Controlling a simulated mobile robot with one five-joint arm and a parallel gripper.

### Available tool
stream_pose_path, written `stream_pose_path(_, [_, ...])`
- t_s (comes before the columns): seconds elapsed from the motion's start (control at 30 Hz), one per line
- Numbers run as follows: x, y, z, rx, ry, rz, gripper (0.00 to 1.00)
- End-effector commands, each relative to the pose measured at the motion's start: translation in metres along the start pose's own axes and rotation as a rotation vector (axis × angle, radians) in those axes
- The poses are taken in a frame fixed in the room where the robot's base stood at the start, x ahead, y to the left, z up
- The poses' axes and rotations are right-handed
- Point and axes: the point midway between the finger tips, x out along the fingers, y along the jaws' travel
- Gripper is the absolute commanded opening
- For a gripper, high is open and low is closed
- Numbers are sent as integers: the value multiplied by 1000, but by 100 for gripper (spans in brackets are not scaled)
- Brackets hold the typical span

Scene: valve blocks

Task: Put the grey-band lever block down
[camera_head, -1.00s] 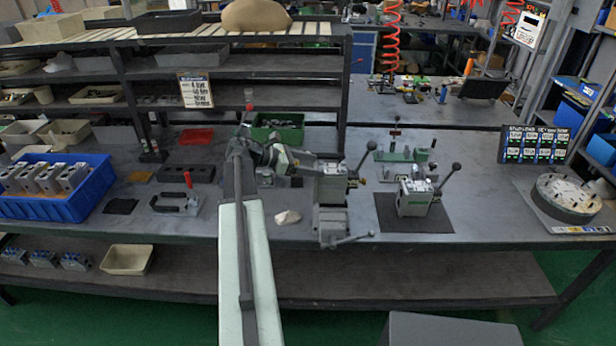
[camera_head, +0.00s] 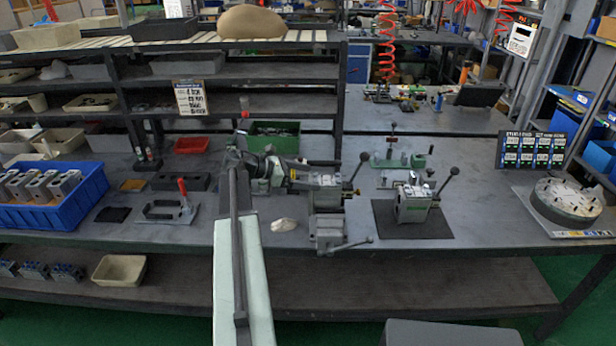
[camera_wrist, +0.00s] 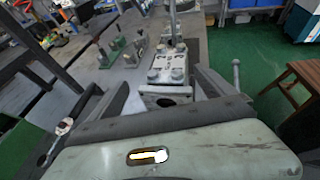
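A grey lever block (camera_head: 327,200) with a dark ball-ended lever stands upright at the end of my arm in the head view. My gripper (camera_head: 322,175) reaches it from the left, with its fingers on either side of the block. In the wrist view, the block's bolted top (camera_wrist: 168,66) shows between and just past the fingers. Its band colour is too small to tell. The block is right above a grey vise (camera_head: 328,236) with a side handle; I cannot tell whether they touch. The block's left side is partly hidden by my gripper.
A similar lever block (camera_head: 412,205) stands on a black mat (camera_head: 385,225) to the right. A green fixture (camera_head: 398,160) is behind. A red-handled clamp (camera_head: 168,210) and blue crate (camera_head: 95,190) are left. A round turntable (camera_head: 565,202) is far right. A pale lump (camera_head: 284,225) lies beside the vise.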

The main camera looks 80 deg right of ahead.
Motion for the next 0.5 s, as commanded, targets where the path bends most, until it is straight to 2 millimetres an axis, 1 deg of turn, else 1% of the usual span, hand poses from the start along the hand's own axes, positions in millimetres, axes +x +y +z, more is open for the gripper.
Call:
stream_pose_path(0.17, [1, 0, 1, 1, -1, -1, 93])
stream_pose_path(0.27, [-2, 0, 2, 0, -1, -1, 93])
stream_pose_path(0.37, [-16, 0, 4, 0, -2, 0, 93])
stream_pose_path(0.5, [-50, 1, 6, -1, -2, 2, 93])
